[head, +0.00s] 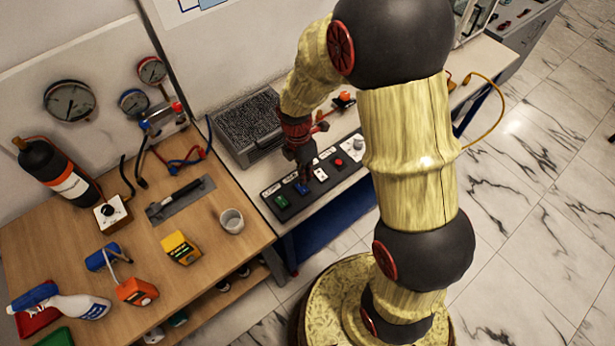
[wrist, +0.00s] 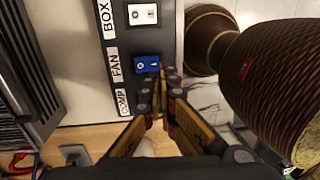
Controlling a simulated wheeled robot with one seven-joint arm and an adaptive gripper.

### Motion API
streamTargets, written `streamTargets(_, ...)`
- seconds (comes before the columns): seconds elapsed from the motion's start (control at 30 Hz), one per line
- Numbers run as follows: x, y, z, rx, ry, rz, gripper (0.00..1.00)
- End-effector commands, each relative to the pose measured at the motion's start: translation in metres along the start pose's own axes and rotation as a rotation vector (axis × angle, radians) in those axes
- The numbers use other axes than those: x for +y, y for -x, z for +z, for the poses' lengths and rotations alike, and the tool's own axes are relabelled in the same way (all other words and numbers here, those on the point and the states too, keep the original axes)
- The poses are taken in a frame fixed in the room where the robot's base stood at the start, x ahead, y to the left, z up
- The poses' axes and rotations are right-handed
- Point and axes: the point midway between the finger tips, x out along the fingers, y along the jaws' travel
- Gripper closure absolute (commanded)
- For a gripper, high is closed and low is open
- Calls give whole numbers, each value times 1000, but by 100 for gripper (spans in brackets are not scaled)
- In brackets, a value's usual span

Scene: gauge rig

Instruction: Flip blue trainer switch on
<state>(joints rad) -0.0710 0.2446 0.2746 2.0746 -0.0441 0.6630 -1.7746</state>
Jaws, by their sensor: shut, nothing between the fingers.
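The black switch panel (head: 318,186) lies along the white bench, with a row of coloured switches. The blue switch (head: 301,187) is between a green one and a white one. In the wrist view the blue switch (wrist: 147,64) sits beside the label FAN and carries white marks; I cannot tell which way its rocker is tipped. My gripper (head: 304,178) points down over the panel at the blue switch. In the wrist view its fingertips (wrist: 168,73) are together, empty, just right of the blue switch. I cannot tell if they touch it.
A white switch (wrist: 142,14) labelled BOX is close by. The green switch (head: 281,201) lies on the other side. A grey ribbed case (head: 249,125) stands behind the panel. A wooden table (head: 215,262) with tools, a cup (head: 232,220) and meters is at the left.

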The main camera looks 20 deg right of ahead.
Motion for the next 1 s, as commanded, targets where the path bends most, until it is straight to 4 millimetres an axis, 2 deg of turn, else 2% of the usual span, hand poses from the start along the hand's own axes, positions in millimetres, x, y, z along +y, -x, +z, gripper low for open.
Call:
streamTargets(0.03,-2,14,1,-1,-1,6,100)
streamTargets(0.2,-10,47,1,-1,-2,6,100)
streamTargets(0.4,-18,72,1,0,-1,2,100)
streamTargets(0.6,-20,81,1,0,-1,1,100)
streamTargets(1.0,-20,81,1,0,-1,1,100)
